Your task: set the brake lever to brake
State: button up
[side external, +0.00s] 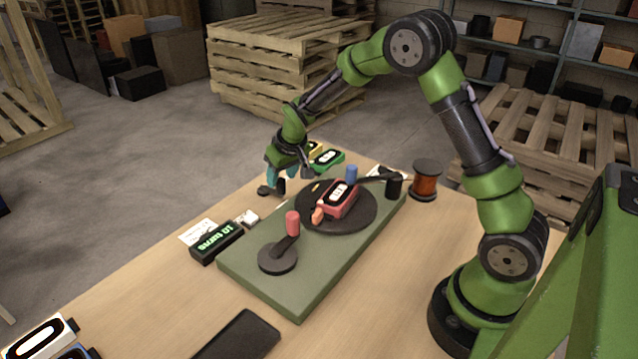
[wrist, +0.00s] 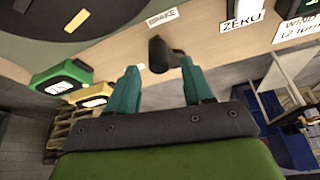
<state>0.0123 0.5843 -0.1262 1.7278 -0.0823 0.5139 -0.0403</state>
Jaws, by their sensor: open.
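The brake lever (wrist: 160,56) is a short black handle seen in the wrist view, beside a white label reading BRAKE (wrist: 161,17). A ZERO label (wrist: 243,15) lies further right. In the side view the black lever (side external: 280,187) stands at the far left edge of the green base plate (side external: 306,290), partly under my gripper (side external: 284,173). My gripper's teal fingers are open in the wrist view (wrist: 157,72). The lever shows between and just beyond the fingertips. I cannot tell whether either finger touches it.
The plate carries a dark turntable (side external: 368,212) with a red device (side external: 338,199), a red-handled crank (side external: 292,223) and a blue peg (side external: 351,174). A black counter (side external: 216,242) stands at left, a copper spool (side external: 426,180) at right. Green (wrist: 62,85) and yellow (wrist: 93,97) devices lie near my gripper.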

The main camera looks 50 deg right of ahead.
jog(key=v, duration=1.3)
jog(key=shift+s+r, duration=0.15)
jog(key=shift+r, duration=0.1)
jog(key=shift+a, duration=0.1)
jog(key=s+a+r+t+y, duration=0.1)
jog(key=s+a+r, duration=0.2)
jog(key=s, duration=0.8)
jog(key=s+a+r+m+t+y, duration=0.1)
jog(key=s+a, duration=0.4)
jog(key=s, duration=0.6)
jog(key=shift+s+a+r+t+y, duration=0.3)
jog(key=shift+s+r+t+y, duration=0.15)
jog(key=shift+r, duration=0.65)
jog(key=shift+w, duration=0.1)
